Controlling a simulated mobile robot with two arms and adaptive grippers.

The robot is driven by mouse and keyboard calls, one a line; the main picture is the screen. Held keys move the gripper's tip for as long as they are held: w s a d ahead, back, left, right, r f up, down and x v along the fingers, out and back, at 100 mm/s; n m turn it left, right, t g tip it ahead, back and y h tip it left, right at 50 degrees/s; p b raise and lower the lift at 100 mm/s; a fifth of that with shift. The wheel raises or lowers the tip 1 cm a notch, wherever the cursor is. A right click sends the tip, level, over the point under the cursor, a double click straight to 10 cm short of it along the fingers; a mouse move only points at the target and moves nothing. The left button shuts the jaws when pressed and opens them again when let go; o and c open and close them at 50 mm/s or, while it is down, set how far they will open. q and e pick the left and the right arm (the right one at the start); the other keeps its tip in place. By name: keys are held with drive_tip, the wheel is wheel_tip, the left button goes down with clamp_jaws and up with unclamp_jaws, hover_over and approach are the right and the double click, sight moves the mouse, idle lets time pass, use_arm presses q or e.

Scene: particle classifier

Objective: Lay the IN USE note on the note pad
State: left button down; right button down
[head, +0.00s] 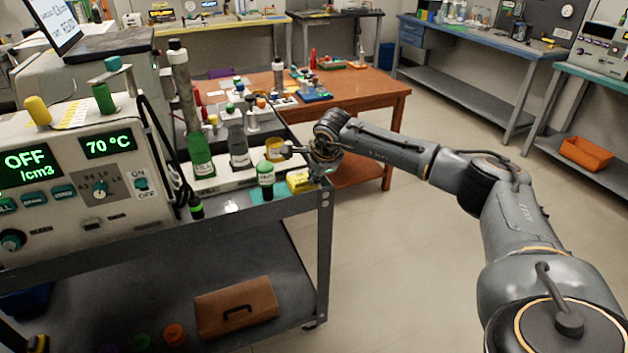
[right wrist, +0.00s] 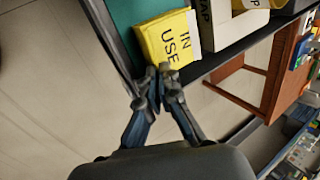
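The IN USE note (right wrist: 172,42) is yellow with dark letters and shows in the right wrist view. It lies on or over a thick yellow block, which looks like the note pad (head: 300,181), at the cart's front right corner. I cannot make out a clear gap between note and pad. My right gripper (right wrist: 160,76) has its fingertips close together at the note's near edge. It looks shut; I see nothing clearly pinched between the tips. In the head view its hand (head: 324,158) is just beyond and right of the pad. My left gripper is not in view.
The instrument (head: 75,170) fills the cart's left. Open floor (head: 400,270) lies right of the cart.

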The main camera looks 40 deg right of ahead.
drive_tip(key=shift+f, duration=0.15)
drive_tip(key=c, duration=1.8)
unclamp_jaws()
